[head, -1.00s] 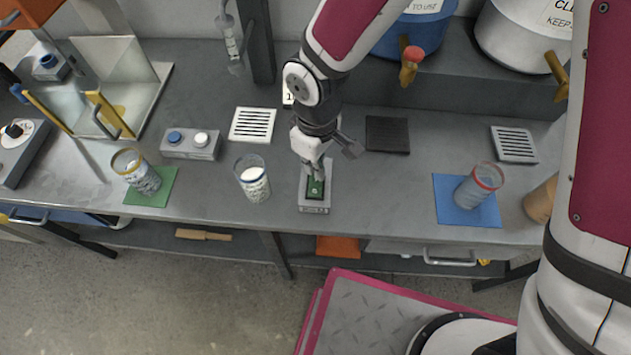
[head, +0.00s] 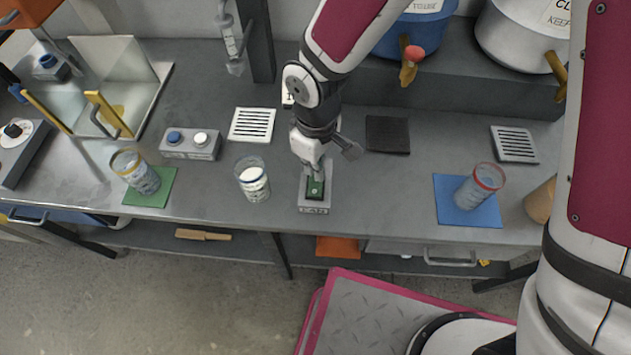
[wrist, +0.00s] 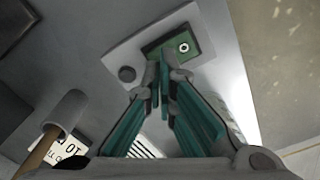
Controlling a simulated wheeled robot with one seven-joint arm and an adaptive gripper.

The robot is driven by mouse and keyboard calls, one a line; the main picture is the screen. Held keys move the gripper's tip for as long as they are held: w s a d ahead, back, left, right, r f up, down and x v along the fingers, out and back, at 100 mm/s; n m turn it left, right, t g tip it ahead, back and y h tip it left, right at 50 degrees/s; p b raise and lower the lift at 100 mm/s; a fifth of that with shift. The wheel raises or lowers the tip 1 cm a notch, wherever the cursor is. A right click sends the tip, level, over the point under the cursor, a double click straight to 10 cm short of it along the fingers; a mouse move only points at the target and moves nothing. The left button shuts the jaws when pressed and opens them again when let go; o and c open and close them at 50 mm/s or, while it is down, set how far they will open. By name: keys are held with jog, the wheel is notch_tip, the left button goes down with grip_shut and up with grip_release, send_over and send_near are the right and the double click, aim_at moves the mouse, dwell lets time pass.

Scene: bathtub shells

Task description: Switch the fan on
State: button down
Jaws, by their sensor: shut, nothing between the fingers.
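The fan switch is a green rocker (head: 315,189) with a pale round mark, set in a grey box (head: 314,210) labelled FAN near the bench's front edge. In the wrist view the green rocker (wrist: 184,46) shows just beyond my fingertips, and a dark round knob or lamp (wrist: 126,74) sits on the same box (wrist: 113,59). My gripper (head: 317,178) is shut and empty, pointing down at the rocker's far end. In the wrist view my fingertips (wrist: 161,62) overlap the rocker's edge; I cannot tell whether they touch it.
A glass of white contents (head: 253,180) stands left of the box. A two-button box (head: 190,145) and a white vent grille (head: 252,125) lie further left. A blue mat (head: 468,215) with a red-rimmed glass (head: 480,186) is right. Bench between is clear.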

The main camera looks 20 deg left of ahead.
jog(key=shift+f+b, duration=0.55)
jog(key=shift+f, duration=0.5)
dwell(0.4)
jog(key=shift+r+p, duration=1.9)
jog(key=shift+r, duration=1.7)
